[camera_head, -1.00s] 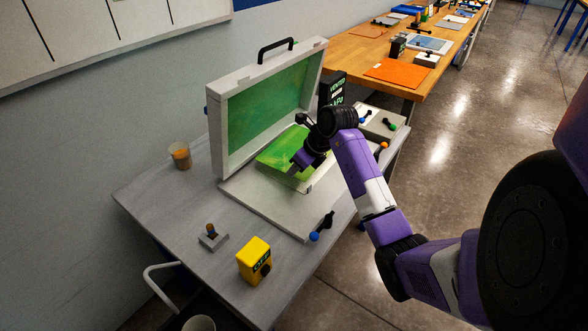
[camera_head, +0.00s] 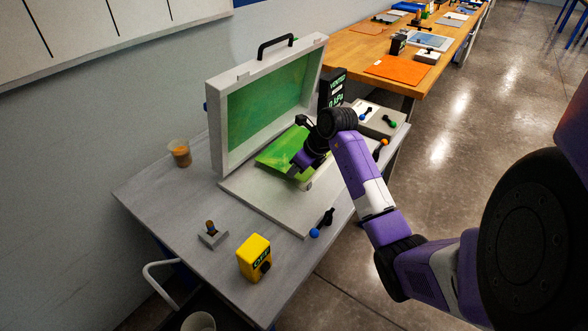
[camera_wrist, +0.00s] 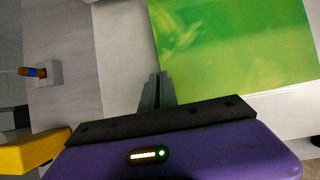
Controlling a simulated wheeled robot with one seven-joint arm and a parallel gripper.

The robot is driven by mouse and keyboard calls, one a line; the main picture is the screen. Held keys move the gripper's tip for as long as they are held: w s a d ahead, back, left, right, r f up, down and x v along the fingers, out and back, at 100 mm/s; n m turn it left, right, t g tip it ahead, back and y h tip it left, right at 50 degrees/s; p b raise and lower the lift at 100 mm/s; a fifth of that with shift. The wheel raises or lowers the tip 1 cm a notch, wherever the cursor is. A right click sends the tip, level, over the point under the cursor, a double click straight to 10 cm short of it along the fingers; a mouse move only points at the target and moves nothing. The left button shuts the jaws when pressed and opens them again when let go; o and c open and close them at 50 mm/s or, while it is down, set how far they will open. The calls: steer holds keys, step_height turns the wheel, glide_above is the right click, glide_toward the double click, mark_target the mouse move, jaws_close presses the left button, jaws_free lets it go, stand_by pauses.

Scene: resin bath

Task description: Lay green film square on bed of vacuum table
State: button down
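The green film square (camera_head: 282,152) lies over the pale bed (camera_head: 272,205) of the vacuum table, below the raised lid (camera_head: 218,132) with its green inner face. I cannot tell whether the film touches the bed all over. My gripper (camera_head: 298,167) is low over the film's near right side, and the wrist hides part of the film. In the wrist view, the fingers of my gripper (camera_wrist: 157,78) are close together at the corner of the green film (camera_wrist: 230,45). They look shut on its edge, with bare bed (camera_wrist: 122,60) to the left.
A black gauge display (camera_head: 335,90) and a control box (camera_head: 378,122) stand right of the lid. A yellow box (camera_head: 254,258), a small grey block with a peg (camera_head: 212,235), a cup (camera_head: 180,153) and a blue-ended lever (camera_head: 322,224) are around the bed.

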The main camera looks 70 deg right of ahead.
mark_target(294, 177)
steer(key=shift+f+b, duration=0.7)
steer(key=shift+f, duration=0.95)
steer(key=c, duration=1.6)
jaws_free()
steer(key=shift+o, duration=0.2)
steer(key=shift+r, duration=0.2)
step_height(294, 177, up, 7)
steer(key=p, duration=0.7)
steer(key=shift+f, duration=0.15)
